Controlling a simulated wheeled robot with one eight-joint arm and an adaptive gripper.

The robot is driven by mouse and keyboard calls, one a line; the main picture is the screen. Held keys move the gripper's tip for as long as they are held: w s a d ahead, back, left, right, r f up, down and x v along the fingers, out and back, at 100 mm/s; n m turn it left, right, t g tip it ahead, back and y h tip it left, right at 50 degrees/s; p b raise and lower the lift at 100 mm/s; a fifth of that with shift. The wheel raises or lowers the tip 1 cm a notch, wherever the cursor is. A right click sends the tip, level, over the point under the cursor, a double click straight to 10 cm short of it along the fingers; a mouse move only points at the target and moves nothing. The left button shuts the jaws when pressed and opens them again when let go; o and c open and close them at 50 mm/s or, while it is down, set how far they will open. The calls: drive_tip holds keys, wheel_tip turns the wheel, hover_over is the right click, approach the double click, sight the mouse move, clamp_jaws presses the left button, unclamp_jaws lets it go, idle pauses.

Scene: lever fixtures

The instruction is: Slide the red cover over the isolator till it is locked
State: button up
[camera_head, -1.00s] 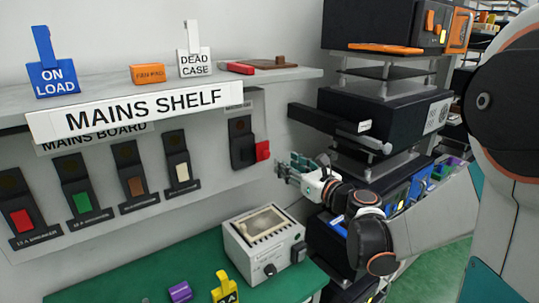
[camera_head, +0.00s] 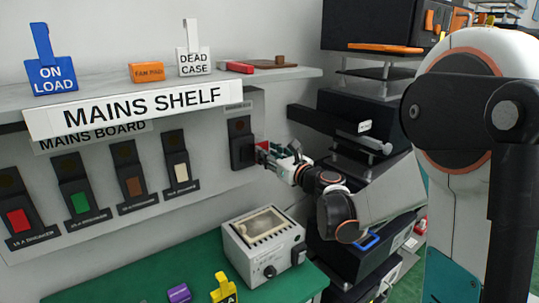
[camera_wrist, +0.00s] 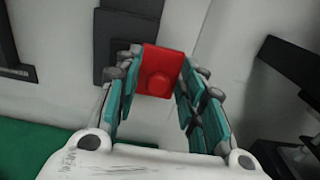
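The isolator (camera_head: 240,140) is a dark block at the right end of the mains board in the head view. It also shows as a dark upright block (camera_wrist: 118,45) in the wrist view. The red cover (camera_wrist: 160,72) has a round knob and sits at the isolator's right side; in the head view only a small part of the cover (camera_head: 263,146) shows past my fingers. My gripper (camera_wrist: 160,85) is open, with one teal-padded finger to each side of the cover. I cannot tell whether either finger touches it.
A shelf (camera_head: 290,73) juts out above the isolator and carries several tags and blocks. A grey box with a window (camera_head: 263,243) stands on the green bench below. Black equipment (camera_head: 340,118) stacks up to the right of my gripper.

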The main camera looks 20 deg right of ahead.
clamp_jaws()
drive_tip(key=shift+s+a, duration=0.3)
drive_tip(key=shift+a, duration=0.55)
drive_tip(key=shift+s+a, duration=0.25)
drive_tip(key=shift+a, duration=0.6)
drive_tip(key=shift+s+a, duration=0.3)
drive_tip(key=shift+a, duration=0.55)
drive_tip(key=shift+d, duration=0.1)
unclamp_jaws()
drive_tip(key=o, duration=0.3)
drive_tip(key=shift+a, duration=0.2)
drive_tip(key=shift+o, duration=0.2)
drive_tip(key=shift+d, duration=0.1)
